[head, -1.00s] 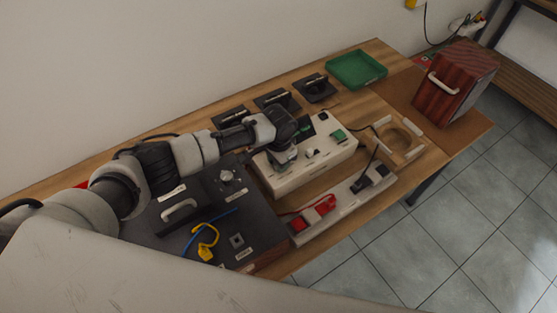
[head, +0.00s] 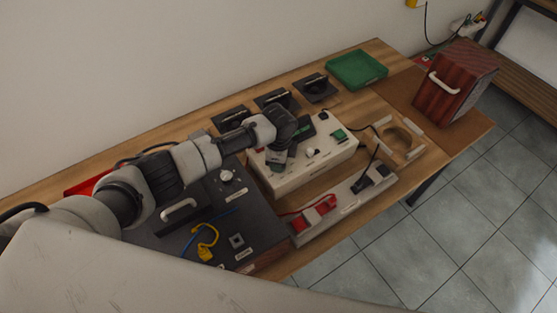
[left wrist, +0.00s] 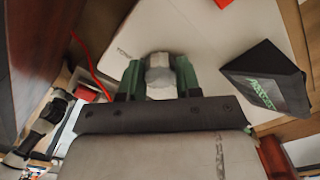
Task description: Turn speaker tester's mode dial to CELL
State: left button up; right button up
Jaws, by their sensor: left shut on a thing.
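The speaker tester (head: 318,172) is a long white box on the wooden bench in the head view. Its top carries a green part, small knobs and a dark display. My left gripper (head: 281,160) is over the tester's left part and hides the dial there. In the left wrist view, the green fingers of my left gripper (left wrist: 158,80) are shut on a grey faceted knob, the mode dial (left wrist: 160,72). The white tester top (left wrist: 215,40) lies behind it, with the black display wedge (left wrist: 265,80) to the right. I cannot read the dial's setting. My right gripper is not in view.
A dark box (head: 240,212) with a handle and cables stands left of the tester. A white strip (head: 340,207) with red and black parts lies in front. Black stands and a green tray (head: 356,69) are behind. A wooden speaker cabinet (head: 455,85) stands at right.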

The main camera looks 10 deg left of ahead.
pick_arm(q)
jog(key=shift+r+m, duration=0.1)
jog(key=shift+m, duration=0.5)
jog(key=o, duration=0.9)
notch_tip(320, 180, up, 11)
jog(key=shift+f+b, duration=0.15)
jog(key=shift+b, duration=0.55)
